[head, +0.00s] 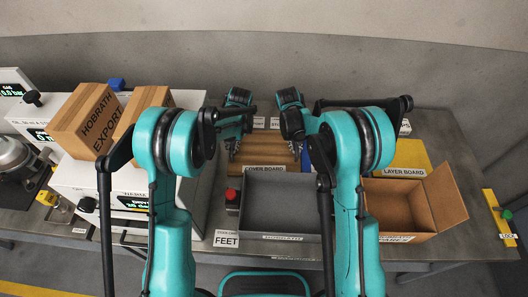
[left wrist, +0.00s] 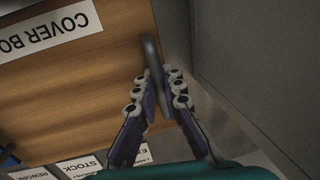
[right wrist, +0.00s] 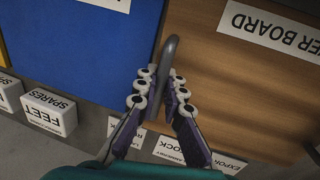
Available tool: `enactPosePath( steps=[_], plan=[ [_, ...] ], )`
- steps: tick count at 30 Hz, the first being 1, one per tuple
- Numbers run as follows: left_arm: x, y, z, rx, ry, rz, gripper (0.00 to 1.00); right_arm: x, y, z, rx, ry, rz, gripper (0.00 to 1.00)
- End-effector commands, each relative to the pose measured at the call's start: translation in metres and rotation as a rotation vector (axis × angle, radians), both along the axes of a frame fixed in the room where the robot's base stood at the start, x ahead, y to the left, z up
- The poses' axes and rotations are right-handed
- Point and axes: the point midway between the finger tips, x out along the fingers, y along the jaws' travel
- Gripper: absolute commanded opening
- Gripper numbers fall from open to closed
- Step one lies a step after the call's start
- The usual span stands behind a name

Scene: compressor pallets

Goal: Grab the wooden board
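The wooden board (head: 265,148) lies on the table behind the grey tray, with a "COVER BOARD" label at its near edge. It fills much of the left wrist view (left wrist: 90,95) and the right wrist view (right wrist: 230,80). A thin dark handle stands at each side edge. My left gripper (head: 235,150) is at the board's left side, its fingers closed around one handle (left wrist: 151,60). My right gripper (head: 297,148) is at the right side, its fingers closed around the other grey handle (right wrist: 170,55). The board appears flat; whether it touches its support is hidden.
A grey tray (head: 282,215) stands in front of the board, with an open cardboard box (head: 445,203) to its right. A blue sheet (right wrist: 110,55) and a yellow layer board (head: 411,155) lie on the right. The wall is close behind.

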Motion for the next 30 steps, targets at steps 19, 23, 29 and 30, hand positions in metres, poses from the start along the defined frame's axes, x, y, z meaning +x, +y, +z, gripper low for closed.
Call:
enactPosePath(
  steps=[19, 23, 29, 30],
  plan=[
    [0.0, 0.0, 0.008, 0.0, 0.0, 0.0, 0.0, 0.0, 0.0, 0.008, 0.0, 0.0, 0.0, 0.0],
    [0.0, 0.0, 0.02, 0.0, 0.0, 0.0, 0.0, 0.0, 0.0, 0.02, 0.0, 0.0, 0.0, 0.0],
    [0.0, 0.0, 0.041, 0.0, 0.0, 0.0, 0.0, 0.0, 0.0, 0.041, 0.0, 0.0, 0.0, 0.0],
    [0.0, 0.0, 0.045, 0.0, 0.0, 0.0, 0.0, 0.0, 0.0, 0.045, 0.0, 0.0, 0.0, 0.0]
  ],
)
